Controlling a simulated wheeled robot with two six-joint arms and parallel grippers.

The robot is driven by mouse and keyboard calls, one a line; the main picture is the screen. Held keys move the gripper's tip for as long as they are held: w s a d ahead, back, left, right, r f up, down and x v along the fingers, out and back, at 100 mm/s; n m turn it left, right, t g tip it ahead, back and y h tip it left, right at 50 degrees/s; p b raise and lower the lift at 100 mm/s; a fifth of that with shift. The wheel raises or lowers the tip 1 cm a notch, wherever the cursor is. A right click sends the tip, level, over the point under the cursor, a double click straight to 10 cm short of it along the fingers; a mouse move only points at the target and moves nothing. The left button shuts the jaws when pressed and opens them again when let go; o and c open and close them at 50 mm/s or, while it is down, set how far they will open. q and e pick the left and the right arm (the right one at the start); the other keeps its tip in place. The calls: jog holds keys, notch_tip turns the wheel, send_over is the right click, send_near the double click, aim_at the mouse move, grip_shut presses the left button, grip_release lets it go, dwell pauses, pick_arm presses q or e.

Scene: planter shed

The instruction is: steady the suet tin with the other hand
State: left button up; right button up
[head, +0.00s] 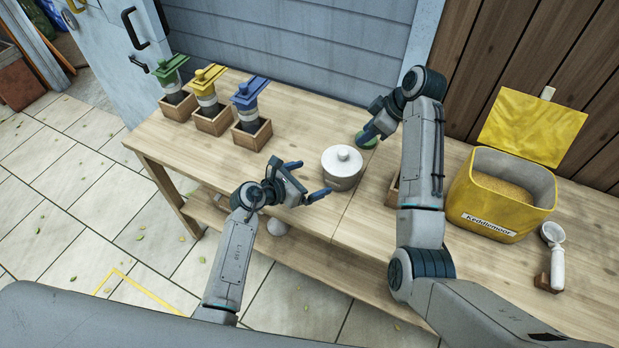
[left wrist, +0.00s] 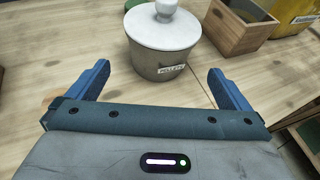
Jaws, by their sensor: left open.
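A pale lidded pot (head: 342,167) with a round knob stands upright on the bench. In the left wrist view its label reads "PELLETS" on the pot (left wrist: 165,62). No tin marked as suet shows. My left gripper (head: 308,180) is open just left of the pot, its two blue fingers pointing toward it. In the left wrist view the pot stands ahead between the fingers, apart from them. My right gripper (head: 374,126) is low over the bench behind the pot, at a small green round thing (head: 368,142). The right fingers partly hide that thing, and I cannot tell whether they grip it.
Green, yellow and blue topped feeders (head: 208,98) stand in wooden boxes at the back left. A yellow bin (head: 495,205) of grain, lid open, and a scoop (head: 555,262) are at the right. A wooden box (head: 393,190) is partly behind my right arm. The bench's left middle is clear.

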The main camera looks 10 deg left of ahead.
aim_at(336, 170)
pick_arm(q)
jog(key=shift+w+d+f, duration=0.15)
jog(key=shift+w+d, duration=0.1)
jog(key=shift+d, duration=0.05)
jog(key=x, duration=1)
jog(key=c, duration=0.9)
